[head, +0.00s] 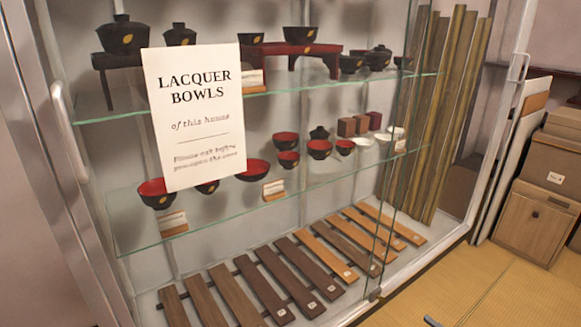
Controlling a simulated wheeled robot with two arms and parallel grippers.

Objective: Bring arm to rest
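Neither of my grippers shows in the head view, and no arm of mine can be made out. A small dark bar (432,321) with a light end pokes in at the bottom edge over the tatami; I cannot tell what it is. The view is filled by a glass display case with lacquer bowls, black outside and red inside, such as this bowl (157,193) on the lower glass shelf (330,178).
A paper sign (195,118) reading "Lacquer bowls" hangs on the glass. Metal handles (68,130) are on the case doors. Wooden slats (235,296) lie on the case floor. Wooden boxes (535,222) stand at right. The tatami floor (480,280) is mostly clear.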

